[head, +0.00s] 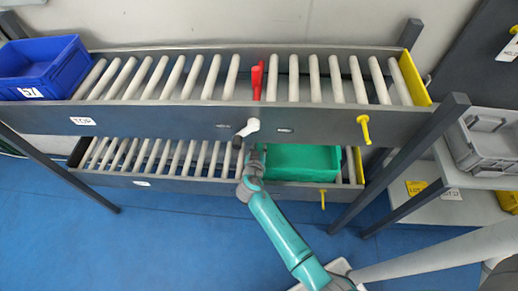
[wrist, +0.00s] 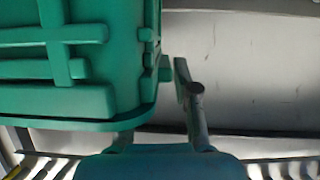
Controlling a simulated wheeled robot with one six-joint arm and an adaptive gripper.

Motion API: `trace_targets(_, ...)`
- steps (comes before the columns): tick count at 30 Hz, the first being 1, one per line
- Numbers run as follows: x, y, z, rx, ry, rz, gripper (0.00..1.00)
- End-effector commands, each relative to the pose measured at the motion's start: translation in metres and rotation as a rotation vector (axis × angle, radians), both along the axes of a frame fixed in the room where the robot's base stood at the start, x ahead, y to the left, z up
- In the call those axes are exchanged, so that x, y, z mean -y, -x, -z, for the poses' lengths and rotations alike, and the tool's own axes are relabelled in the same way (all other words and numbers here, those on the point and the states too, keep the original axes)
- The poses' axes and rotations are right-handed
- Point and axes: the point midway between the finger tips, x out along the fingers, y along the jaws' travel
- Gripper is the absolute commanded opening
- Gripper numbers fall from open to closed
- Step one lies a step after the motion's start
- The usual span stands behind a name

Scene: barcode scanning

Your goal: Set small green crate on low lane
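The small green crate (head: 303,160) is at the right part of the low lane (head: 160,182), partly hidden by the upper lane's front rail. I cannot tell whether its base touches the rollers. In the wrist view the crate's ribbed green side (wrist: 70,60) fills the upper left. My gripper (head: 250,160) is at the crate's left end in the head view. In the wrist view my gripper (wrist: 155,115) has its fingers apart. The right finger stands just beside the crate's edge with a thin gap, and the left finger is partly hidden by the crate.
The upper lane (head: 190,122) runs close above, with a blue crate (head: 42,70) at its left end. A grey crate (head: 485,145) is on a shelf at right. The low lane's left rollers are clear.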

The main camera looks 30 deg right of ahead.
Motion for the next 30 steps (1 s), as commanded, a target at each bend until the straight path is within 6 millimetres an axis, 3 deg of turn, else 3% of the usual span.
trace_targets(14, -0.005, 0.006, -0.001, -0.001, -0.002, 0.000, 0.50)
trace_targets(30, -0.058, 0.075, -0.038, 0.000, -0.001, -0.003, 0.50)
